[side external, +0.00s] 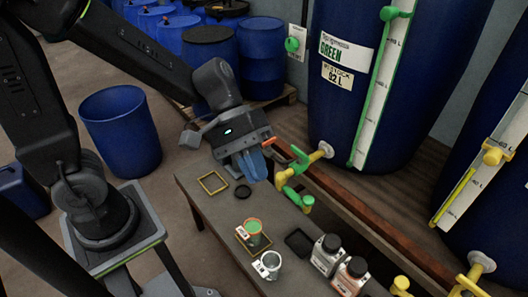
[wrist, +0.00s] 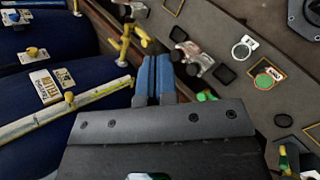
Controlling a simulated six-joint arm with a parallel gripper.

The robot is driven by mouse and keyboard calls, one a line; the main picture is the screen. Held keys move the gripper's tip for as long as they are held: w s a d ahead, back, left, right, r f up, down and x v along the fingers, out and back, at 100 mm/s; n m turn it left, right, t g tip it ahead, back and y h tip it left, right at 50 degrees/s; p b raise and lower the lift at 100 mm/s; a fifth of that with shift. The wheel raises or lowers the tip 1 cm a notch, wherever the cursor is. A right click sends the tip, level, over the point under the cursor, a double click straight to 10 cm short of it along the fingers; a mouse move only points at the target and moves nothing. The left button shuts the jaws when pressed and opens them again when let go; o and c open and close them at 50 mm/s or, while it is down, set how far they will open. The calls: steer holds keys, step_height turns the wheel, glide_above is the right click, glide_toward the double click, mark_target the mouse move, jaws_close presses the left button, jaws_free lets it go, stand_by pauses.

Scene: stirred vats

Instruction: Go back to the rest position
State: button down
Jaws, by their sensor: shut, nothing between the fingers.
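My gripper (side external: 251,168) is held above the far end of the narrow grey bench (side external: 216,228), close to the front of the large blue vat marked GREEN (side external: 343,92). Its blue fingers are together and empty. In the wrist view the two fingers (wrist: 153,77) lie side by side, with nothing between them. A cup with green contents (side external: 253,228) stands in a yellow square outline on the bench, clear of the gripper. It also shows in the wrist view (wrist: 264,81). A clear, empty-looking cup (side external: 271,259) stands nearer the camera.
Two dark-capped bottles (side external: 326,254) (side external: 352,275) stand at the bench's right side. Green and yellow taps (side external: 296,163) stick out over the bench from the vat. A second blue vat (side external: 500,190) stands at right. An open blue bin (side external: 121,130) and several drums (side external: 262,50) stand behind.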

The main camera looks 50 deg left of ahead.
steer(key=s+a+r+m+t+y, duration=0.3)
steer(key=a+y, duration=0.1)
steer(key=a, duration=0.2)
steer(key=s+a+r+m+t+y, duration=0.2)
steer(key=a+r+m+t+y, duration=0.1)
steer(key=a+r+y, duration=0.1)
steer(key=a+y, duration=0.1)
steer(key=a, duration=0.1)
steer(key=shift+s+a, duration=0.35)
steer(key=shift+s, duration=0.05)
steer(key=shift+f, duration=0.1)
stand_by(0.9)
